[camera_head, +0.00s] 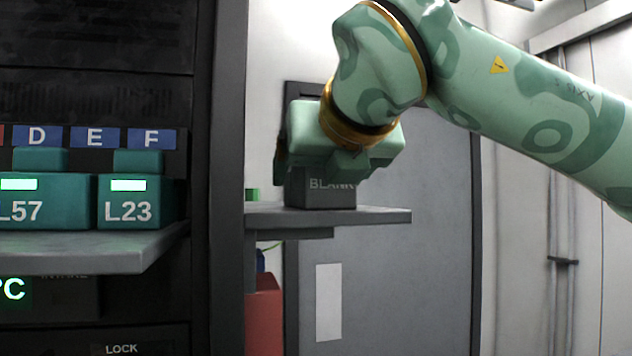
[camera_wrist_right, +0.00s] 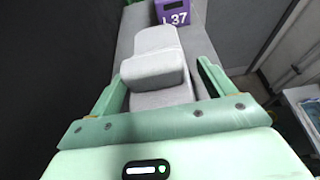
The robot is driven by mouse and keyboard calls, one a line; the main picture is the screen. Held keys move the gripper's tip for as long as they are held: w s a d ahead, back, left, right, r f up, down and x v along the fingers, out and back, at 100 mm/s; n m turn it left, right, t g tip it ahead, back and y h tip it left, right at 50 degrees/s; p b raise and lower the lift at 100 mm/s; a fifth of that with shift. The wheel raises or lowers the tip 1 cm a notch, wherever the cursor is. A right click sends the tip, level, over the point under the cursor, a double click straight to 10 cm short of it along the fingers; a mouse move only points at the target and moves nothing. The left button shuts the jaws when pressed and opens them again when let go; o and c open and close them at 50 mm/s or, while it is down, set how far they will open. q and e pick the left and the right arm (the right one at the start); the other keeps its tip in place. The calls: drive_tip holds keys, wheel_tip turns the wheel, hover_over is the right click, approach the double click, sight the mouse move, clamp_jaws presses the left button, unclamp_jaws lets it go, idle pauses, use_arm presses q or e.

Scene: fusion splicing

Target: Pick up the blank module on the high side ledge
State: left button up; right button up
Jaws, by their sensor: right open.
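The blank module (camera_head: 320,195) is a dark grey block marked BLANK, upright on the high side ledge (camera_head: 385,215). My right gripper (camera_head: 335,163) is right above it and hides its upper part. In the right wrist view the module (camera_wrist_right: 156,62) shows as a light grey block with a raised part. The open right gripper (camera_wrist_right: 163,70) has one finger on each side of it, with a gap showing on the right side. Whether the left finger touches it I cannot tell. My left gripper is not in view.
A purple module marked L37 (camera_wrist_right: 174,13) sits farther along the ledge. A rack shelf (camera_head: 120,250) at left holds teal modules L57 (camera_head: 45,205) and L23 (camera_head: 130,205). A dark rack post (camera_head: 228,120) stands between shelf and ledge. A red object (camera_head: 263,318) is below the ledge.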

drive_tip(key=c, duration=1.1)
drive_tip(key=shift+r, duration=0.1)
